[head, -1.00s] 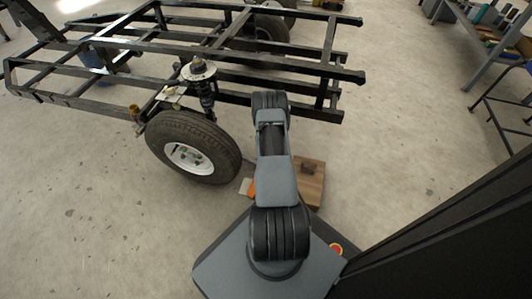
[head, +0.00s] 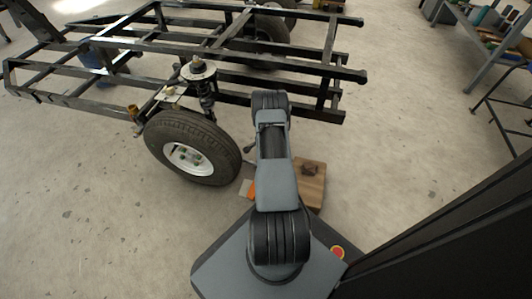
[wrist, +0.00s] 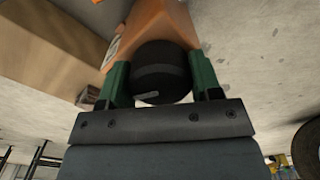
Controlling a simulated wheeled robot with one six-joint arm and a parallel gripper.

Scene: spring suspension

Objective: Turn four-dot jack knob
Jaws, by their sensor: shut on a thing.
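The black jack knob (wrist: 162,75) sits at the end of the orange jack (wrist: 160,22) in the wrist view. It has a short pale mark on its lower edge; I can see no four dots. My gripper (wrist: 160,66) has its green fingers on either side of the knob and is shut on it. In the head view, a small part of the orange jack (head: 252,190) shows left of my arm, near the tire. My arm hides the gripper and knob there.
A wooden block (head: 311,184) lies on the floor right of my arm; a brown block also fills the upper left of the wrist view (wrist: 45,40). The trailer wheel (head: 190,150) and black frame (head: 300,75) stand close on the left.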

